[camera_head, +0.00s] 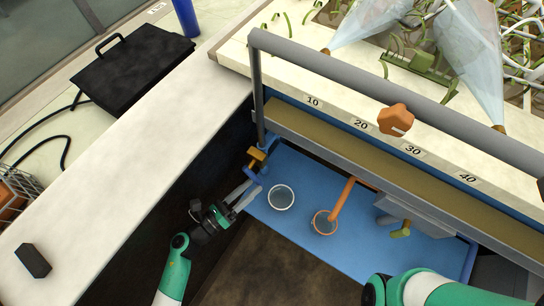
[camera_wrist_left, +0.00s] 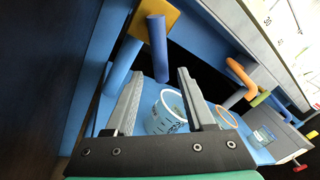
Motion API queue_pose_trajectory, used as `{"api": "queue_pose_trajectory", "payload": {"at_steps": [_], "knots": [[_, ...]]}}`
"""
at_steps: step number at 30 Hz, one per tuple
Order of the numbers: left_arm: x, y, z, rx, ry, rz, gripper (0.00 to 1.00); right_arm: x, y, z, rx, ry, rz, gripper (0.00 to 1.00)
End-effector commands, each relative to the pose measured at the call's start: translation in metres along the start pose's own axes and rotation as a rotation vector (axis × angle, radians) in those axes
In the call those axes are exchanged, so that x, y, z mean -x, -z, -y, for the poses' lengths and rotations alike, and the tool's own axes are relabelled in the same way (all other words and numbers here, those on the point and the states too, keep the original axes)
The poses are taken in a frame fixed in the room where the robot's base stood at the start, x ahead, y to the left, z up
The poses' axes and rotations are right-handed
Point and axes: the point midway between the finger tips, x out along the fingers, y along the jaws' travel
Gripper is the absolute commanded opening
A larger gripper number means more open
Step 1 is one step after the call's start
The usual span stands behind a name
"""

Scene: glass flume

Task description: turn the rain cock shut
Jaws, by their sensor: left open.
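My left gripper (camera_head: 248,192) is open and empty, just below a brass-coloured fitting with a blue handle (camera_head: 256,159) at the left end of the blue trough. In the left wrist view, the fitting shows as a yellow plate (camera_wrist_left: 151,18) with a blue bar (camera_wrist_left: 157,48). The bar hangs just beyond and between my open fingertips (camera_wrist_left: 159,76), seemingly apart from them. Pale blue spray cones (camera_head: 472,58) show at the upper right. Which of these fittings is the rain cock is not marked. My right gripper is out of view.
A clear cup (camera_head: 281,197) stands in the blue trough (camera_head: 290,168), right of my left gripper. An orange pipe (camera_head: 341,200) ends over an orange-rimmed cup (camera_head: 324,223). A yellow-green handle (camera_head: 401,230) lies further right. The dark wall is close on the left.

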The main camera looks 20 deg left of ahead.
Motion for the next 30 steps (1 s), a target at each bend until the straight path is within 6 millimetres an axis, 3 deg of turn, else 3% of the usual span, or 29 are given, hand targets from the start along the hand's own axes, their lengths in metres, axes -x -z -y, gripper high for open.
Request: {"api": "queue_pose_trajectory", "payload": {"at_steps": [5, 18, 27, 30], "knots": [[-0.004, 0.001, -0.001, 0.0, 0.0, -0.001, 0.55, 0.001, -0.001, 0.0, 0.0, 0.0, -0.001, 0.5], [-0.07, 0.001, -0.001, 0.0, 0.001, 0.0, 0.55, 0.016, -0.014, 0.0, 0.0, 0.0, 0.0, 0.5], [-0.075, 0.0, 0.0, 0.001, -0.001, 0.001, 0.55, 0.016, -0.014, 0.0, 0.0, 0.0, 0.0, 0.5], [-0.075, 0.0, 0.0, 0.001, -0.001, 0.001, 0.38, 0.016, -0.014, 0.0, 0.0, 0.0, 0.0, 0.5]]}}
